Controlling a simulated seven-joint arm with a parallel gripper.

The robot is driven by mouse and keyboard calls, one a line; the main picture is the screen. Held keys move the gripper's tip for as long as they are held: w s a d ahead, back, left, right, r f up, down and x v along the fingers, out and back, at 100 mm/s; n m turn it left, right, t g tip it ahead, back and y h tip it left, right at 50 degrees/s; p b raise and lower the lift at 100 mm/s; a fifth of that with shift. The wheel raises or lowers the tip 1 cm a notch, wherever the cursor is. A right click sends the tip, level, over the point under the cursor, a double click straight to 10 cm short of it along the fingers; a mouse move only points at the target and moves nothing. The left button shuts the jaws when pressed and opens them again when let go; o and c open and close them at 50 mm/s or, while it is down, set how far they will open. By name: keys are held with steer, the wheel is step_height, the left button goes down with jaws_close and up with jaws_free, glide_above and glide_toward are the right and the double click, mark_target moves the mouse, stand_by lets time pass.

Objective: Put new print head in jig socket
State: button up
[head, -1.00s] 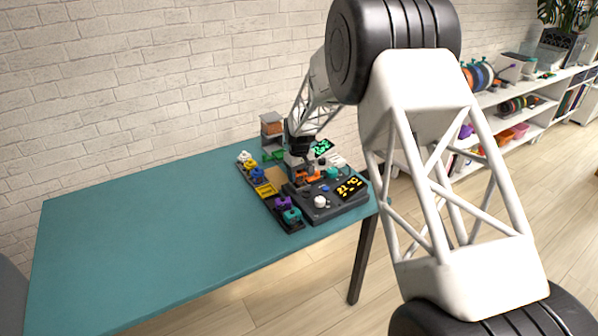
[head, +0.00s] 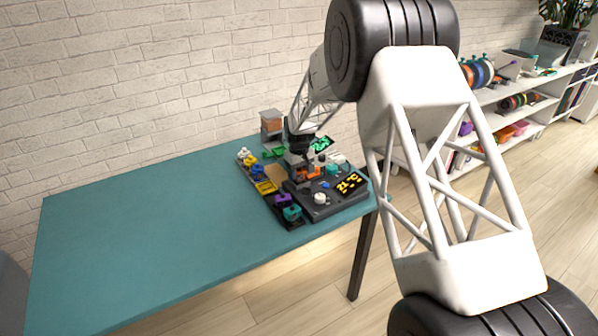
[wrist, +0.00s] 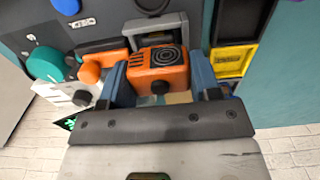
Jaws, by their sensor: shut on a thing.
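An orange print head (wrist: 158,68) with a round dark fan pattern sits between the two blue-grey fingers of my gripper (wrist: 160,80) in the wrist view. My gripper is shut on it. A grey bracket (wrist: 168,22) stands directly behind the print head, on the dark jig board (wrist: 90,14). I cannot tell whether the print head touches the bracket or is seated. In the head view, my gripper (head: 304,164) is over the back left part of the jig board (head: 335,205), and its orange load is small and partly hidden.
A rack with a purple head (head: 283,200), a teal head (head: 292,213) and a yellow bay (head: 266,187) runs along the board's left. In the wrist view, an orange part (wrist: 98,66) and a white block (wrist: 68,96) are close left of my gripper. The left tabletop (head: 140,235) is clear.

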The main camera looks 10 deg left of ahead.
steer(key=shift+f, duration=0.2)
steer(key=o, duration=1.1)
steer(key=shift+r, duration=3.45)
